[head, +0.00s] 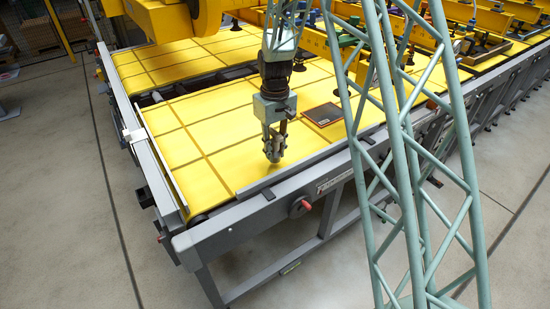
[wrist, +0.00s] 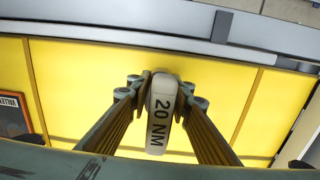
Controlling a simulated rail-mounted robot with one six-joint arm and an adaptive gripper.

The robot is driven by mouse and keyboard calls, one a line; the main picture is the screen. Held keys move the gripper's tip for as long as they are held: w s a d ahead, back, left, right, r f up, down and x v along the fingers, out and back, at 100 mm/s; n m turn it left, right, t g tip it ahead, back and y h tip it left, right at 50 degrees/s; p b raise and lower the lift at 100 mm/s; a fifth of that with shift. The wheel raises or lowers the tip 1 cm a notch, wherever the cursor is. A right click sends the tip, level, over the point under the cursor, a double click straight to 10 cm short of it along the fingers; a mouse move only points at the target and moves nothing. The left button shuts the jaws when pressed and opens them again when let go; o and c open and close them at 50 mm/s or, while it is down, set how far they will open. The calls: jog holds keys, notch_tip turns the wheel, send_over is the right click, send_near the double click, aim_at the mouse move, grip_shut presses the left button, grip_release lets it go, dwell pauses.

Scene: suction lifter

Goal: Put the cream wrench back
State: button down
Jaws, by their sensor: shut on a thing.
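The cream wrench (wrist: 161,112), marked "20 NM", is between the two fingers of my gripper (wrist: 160,88) in the wrist view, with the fingers shut on it. Its rounded cream end faces the camera; the rest of it is hidden below. In the head view my gripper (head: 273,150) points down over the yellow table surface (head: 215,130), close to the front rail. The wrench is too small to make out clearly there, and I cannot tell whether it touches the surface.
A dark flat panel with a reddish-brown border (head: 322,114) lies on the yellow surface right of my gripper; it also shows in the wrist view (wrist: 12,115). A grey rail (head: 310,160) edges the front. Yellow beams with suction cups (head: 480,40) stand behind right. Yellow surface left of my gripper is clear.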

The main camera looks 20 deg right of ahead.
aim_at(275, 132)
jog(key=shift+f, duration=1.4)
jog(key=shift+f, duration=0.2)
jog(key=c, duration=2.4)
grip_release()
jog(key=shift+o, duration=0.2)
jog(key=shift+r, duration=0.2)
notch_tip(275, 132, up, 11)
jog(key=shift+r, duration=0.5)
